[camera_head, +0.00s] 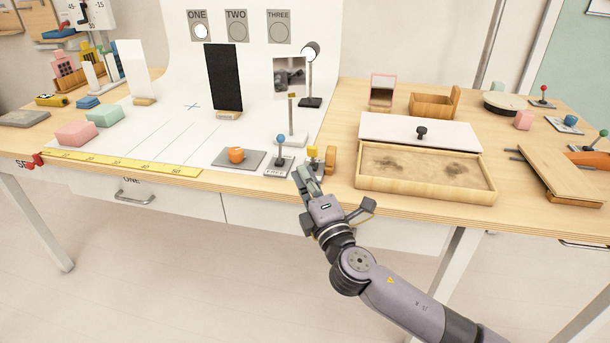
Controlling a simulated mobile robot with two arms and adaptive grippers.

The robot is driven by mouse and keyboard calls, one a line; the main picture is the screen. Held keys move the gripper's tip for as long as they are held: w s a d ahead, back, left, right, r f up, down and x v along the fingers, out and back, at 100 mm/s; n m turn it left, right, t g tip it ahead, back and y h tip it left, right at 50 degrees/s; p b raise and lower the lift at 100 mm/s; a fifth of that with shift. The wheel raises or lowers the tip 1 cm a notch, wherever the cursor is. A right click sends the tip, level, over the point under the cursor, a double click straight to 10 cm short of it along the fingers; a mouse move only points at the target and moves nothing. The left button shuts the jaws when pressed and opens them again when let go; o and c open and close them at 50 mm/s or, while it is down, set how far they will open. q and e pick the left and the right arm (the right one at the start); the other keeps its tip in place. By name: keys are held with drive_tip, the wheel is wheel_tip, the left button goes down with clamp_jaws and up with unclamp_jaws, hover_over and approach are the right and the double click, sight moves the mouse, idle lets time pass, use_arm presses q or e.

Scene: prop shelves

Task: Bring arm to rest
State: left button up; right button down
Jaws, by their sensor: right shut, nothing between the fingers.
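My right arm comes in from the lower right. I cannot tell whether the fingertips touch anything there. My left gripper is not in view.
The wooden table (350,150) holds a sand tray (425,193) with a white lid to the right of the gripper. An orange object on a grey plate (225,161), a yellow ruler (125,169) and a black panel (222,80) are left. Free floor lies in front.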

idle(0.3)
